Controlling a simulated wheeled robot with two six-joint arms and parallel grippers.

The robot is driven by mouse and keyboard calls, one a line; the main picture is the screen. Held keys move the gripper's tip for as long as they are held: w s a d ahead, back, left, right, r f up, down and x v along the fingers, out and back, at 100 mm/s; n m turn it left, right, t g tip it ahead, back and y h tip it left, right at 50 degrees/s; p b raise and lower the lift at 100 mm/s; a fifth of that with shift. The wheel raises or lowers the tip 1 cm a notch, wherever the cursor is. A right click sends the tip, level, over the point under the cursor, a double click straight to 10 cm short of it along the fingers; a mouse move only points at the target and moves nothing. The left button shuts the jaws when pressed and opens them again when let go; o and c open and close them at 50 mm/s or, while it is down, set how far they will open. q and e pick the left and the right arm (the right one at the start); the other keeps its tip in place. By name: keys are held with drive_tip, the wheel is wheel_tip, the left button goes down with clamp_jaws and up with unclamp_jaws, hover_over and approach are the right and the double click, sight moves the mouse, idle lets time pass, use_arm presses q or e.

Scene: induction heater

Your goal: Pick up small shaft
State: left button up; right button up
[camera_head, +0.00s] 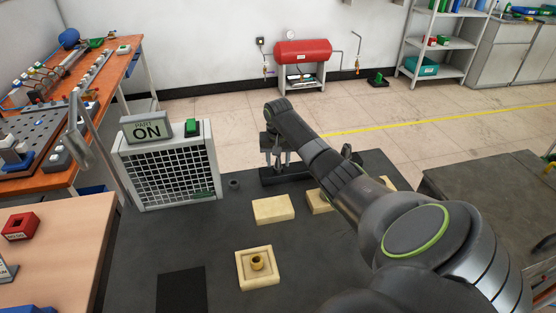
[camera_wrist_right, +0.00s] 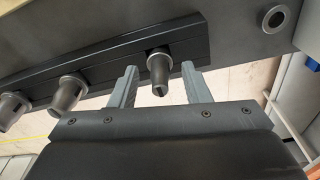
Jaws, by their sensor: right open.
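A black rack (camera_wrist_right: 115,62) holds three grey metal shafts in a row in the right wrist view. One shaft (camera_wrist_right: 158,68) is between the two fingers of my right gripper (camera_wrist_right: 160,85). The fingers are open with a visible gap on each side of it. The other two shafts, a middle one (camera_wrist_right: 69,93) and an end one (camera_wrist_right: 12,108), are to the left. I cannot tell by size alone which is the small shaft. In the head view my right gripper (camera_head: 276,152) is above the rack (camera_head: 275,177), and the arm hides part of the rack.
A grey ring (camera_wrist_right: 277,19) lies near the rack; it also shows in the head view (camera_head: 233,184). The heater unit (camera_head: 170,168) with an "ON" sign stands left. Pale blocks (camera_head: 273,209) and a square block with a brass bushing (camera_head: 257,262) are on the dark table.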

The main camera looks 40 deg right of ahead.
drive_tip(key=shift+c, duration=0.3)
clamp_jaws()
